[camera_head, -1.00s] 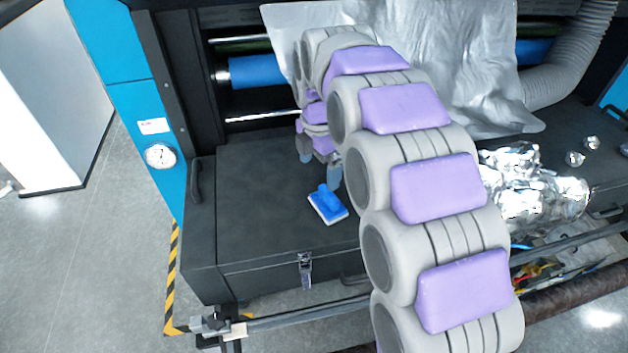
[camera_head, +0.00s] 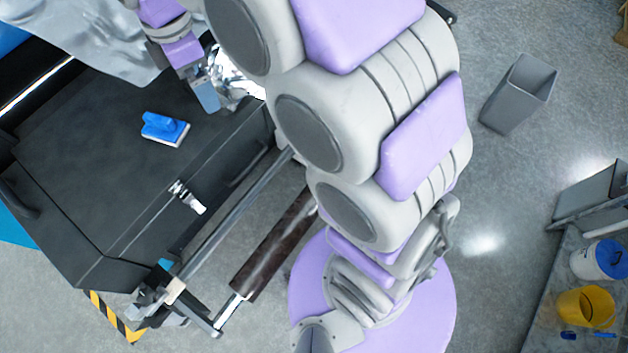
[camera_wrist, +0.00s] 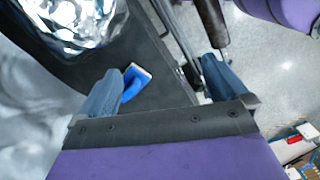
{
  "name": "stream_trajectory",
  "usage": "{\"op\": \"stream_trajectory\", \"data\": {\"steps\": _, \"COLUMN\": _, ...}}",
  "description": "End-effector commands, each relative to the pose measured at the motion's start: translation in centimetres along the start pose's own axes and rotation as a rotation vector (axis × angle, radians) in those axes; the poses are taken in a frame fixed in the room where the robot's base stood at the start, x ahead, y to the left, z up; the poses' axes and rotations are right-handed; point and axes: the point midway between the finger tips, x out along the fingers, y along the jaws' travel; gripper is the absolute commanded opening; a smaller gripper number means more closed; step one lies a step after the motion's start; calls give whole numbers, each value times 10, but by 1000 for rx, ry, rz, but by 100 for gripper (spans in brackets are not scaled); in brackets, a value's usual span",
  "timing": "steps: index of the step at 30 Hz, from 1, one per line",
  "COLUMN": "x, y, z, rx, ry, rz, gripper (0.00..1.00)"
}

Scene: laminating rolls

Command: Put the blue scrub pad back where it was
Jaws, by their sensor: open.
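The blue scrub pad (camera_head: 165,128), with a blue handle and white underside, lies on the flat black lid (camera_head: 100,160) of the machine's front box. In the wrist view the pad (camera_wrist: 135,82) shows just beyond my left-hand finger, which hides part of it. My gripper (camera_head: 207,92) is up and to the right of the pad in the head view, apart from it. In the wrist view my gripper (camera_wrist: 160,80) has its two fingers wide apart with nothing between them.
Crumpled foil (camera_head: 235,75) lies on the machine beside my gripper; it fills the wrist view's upper left (camera_wrist: 75,20). A dark roller (camera_head: 275,245) runs along the machine's front. A grey bin (camera_head: 518,95) stands on the floor; a yellow bucket (camera_head: 585,308) and white tub (camera_head: 600,260) are at right.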

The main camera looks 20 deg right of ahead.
Motion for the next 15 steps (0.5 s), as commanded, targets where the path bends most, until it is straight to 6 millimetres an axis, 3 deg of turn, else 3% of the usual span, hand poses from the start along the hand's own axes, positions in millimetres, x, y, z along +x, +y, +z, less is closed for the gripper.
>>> {"op": "stream_trajectory", "data": {"steps": 3, "x": 2, "y": -40, "z": 34, "rx": 268, "ry": -2, "rz": -17, "gripper": 100}}
{"op": "stream_trajectory", "data": {"steps": 8, "x": 13, "y": -95, "z": 64, "rx": 628, "ry": -15, "rz": -45, "gripper": 100}}
{"op": "stream_trajectory", "data": {"steps": 15, "x": 39, "y": -189, "z": 95, "rx": 1168, "ry": -37, "rz": -81, "gripper": 100}}
